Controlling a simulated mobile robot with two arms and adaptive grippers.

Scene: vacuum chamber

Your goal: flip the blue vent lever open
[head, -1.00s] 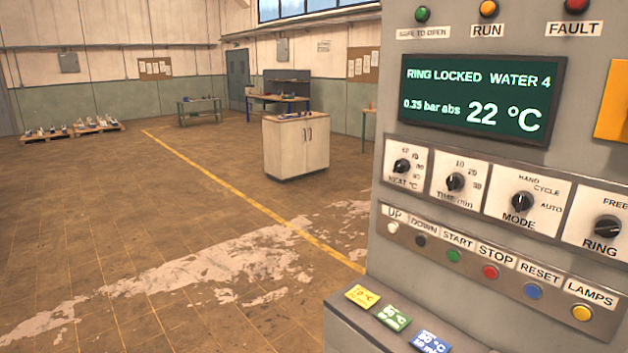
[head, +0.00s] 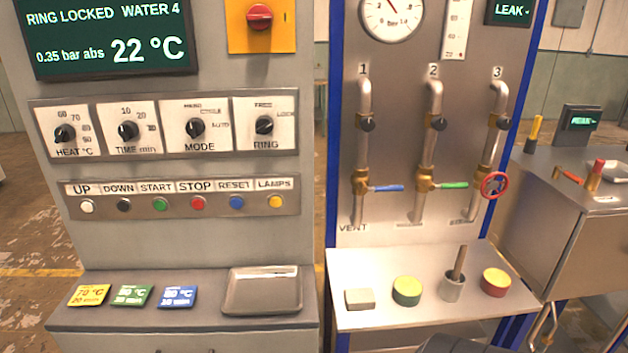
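The blue vent lever (head: 386,188) is on the left pipe, marked 1, of the valve panel (head: 400,80) in the head view. It sticks out level to the right from a brass valve body (head: 361,183), across the upright pipe. The label VENT stands below it at the panel's lower left. Neither of my grippers is clearly in view; a dark shape at the bottom edge below the shelf is too cut off to identify.
A green lever (head: 453,185) and a red handwheel (head: 494,185) sit right of the blue lever. Below, a shelf (head: 390,318) holds a block, two round tins and a cup with a stick. The control cabinet (head: 200,245) stands left, a steel bench (head: 560,200) right.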

